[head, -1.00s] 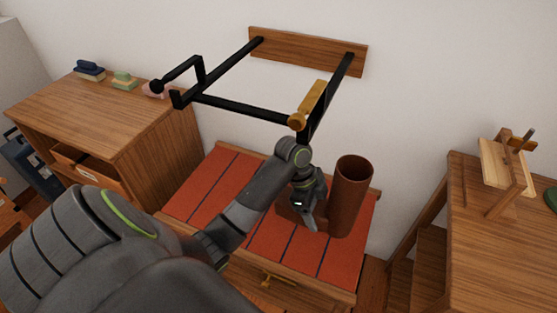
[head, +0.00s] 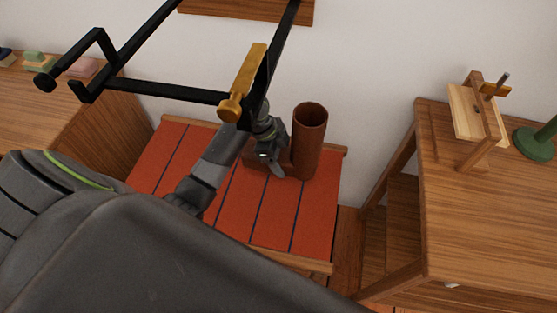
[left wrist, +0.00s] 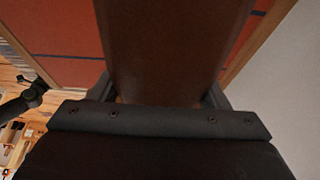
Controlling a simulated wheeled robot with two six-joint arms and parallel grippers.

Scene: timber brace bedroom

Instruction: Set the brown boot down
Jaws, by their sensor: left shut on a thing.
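The brown boot (head: 309,140) is upright at the back right of a bench with a red, dark-lined top (head: 190,190). Its tall round shaft is open at the top, and its foot is partly hidden behind my left gripper (head: 277,168). The left gripper is shut on the boot from the left side. In the left wrist view the boot's brown side (left wrist: 170,50) fills the middle, between the fingers. I cannot tell whether its sole touches the red top. My right gripper is not in view.
A black wall rack (head: 160,92) with a yellow-brown piece (head: 245,80) hangs above the bench and my left arm. A wooden desk (head: 490,220) stands right, holding a wooden stand (head: 475,115) and a green object (head: 537,142). A wooden cabinet (head: 70,110) stands left. The red top's front is clear.

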